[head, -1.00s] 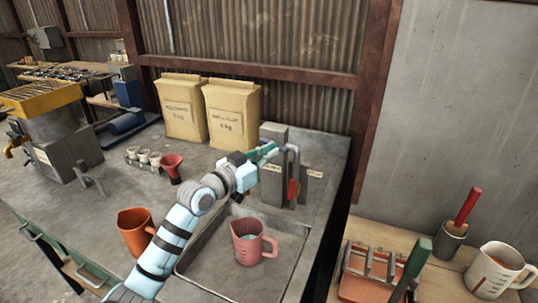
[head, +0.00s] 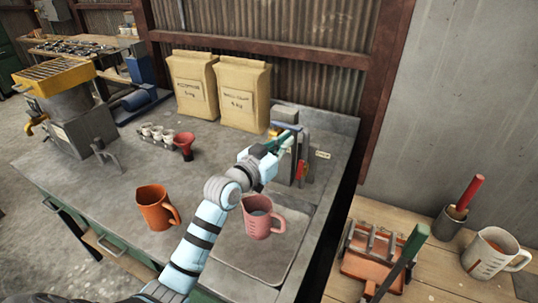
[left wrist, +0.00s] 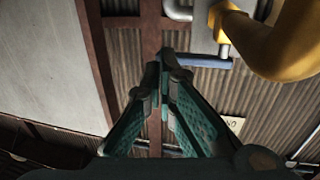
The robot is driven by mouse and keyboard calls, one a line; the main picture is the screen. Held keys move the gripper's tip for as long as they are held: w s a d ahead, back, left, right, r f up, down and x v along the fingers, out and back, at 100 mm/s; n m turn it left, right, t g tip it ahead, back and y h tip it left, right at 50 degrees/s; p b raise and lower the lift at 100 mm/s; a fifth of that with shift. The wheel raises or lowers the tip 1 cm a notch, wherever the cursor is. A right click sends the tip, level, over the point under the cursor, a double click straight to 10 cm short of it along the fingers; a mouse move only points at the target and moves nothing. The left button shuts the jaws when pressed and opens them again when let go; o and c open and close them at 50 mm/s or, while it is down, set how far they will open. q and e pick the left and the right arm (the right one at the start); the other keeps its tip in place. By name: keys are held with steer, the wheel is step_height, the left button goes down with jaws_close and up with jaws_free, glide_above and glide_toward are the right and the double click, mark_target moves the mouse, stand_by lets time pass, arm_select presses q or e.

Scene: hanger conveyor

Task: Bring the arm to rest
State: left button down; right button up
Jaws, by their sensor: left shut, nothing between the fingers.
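My left arm comes in from the lower centre of the head view. My right gripper is not in view.
An orange jug (head: 153,208) stands on the bench left of my arm. At right, a wooden table (head: 438,275) holds a dustpan-like tray (head: 368,255) and a white jug (head: 487,252).

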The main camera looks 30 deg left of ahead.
arm_select(q)
steer(key=d+v, duration=0.2)
steer(key=v, duration=0.8)
steer(key=s+f+g+y, duration=0.1)
steer(key=s+f+g, duration=0.2)
steer(key=s+f, duration=0.4)
steer(key=s+f+g+y, duration=0.1)
steer(key=s+f+g, duration=0.3)
steer(key=s+f, duration=0.3)
steer(key=s+f+n+g+y, duration=0.1)
steer(key=s+f+g, duration=0.2)
steer(key=s+f, duration=0.4)
steer(key=shift+a+f+g+y, duration=0.3)
steer(key=shift+f+y, duration=0.1)
steer(key=s+f+g, duration=0.3)
steer(key=s, duration=0.6)
step_height(320, 180, down, 21)
steer(key=s+a+n+g, duration=0.1)
steer(key=s+a+g, duration=0.1)
steer(key=a, duration=0.1)
steer(key=s+f, duration=1.1)
steer(key=s, duration=0.2)
steer(key=shift+s+g+y, duration=0.35)
steer(key=shift+g+y, duration=0.05)
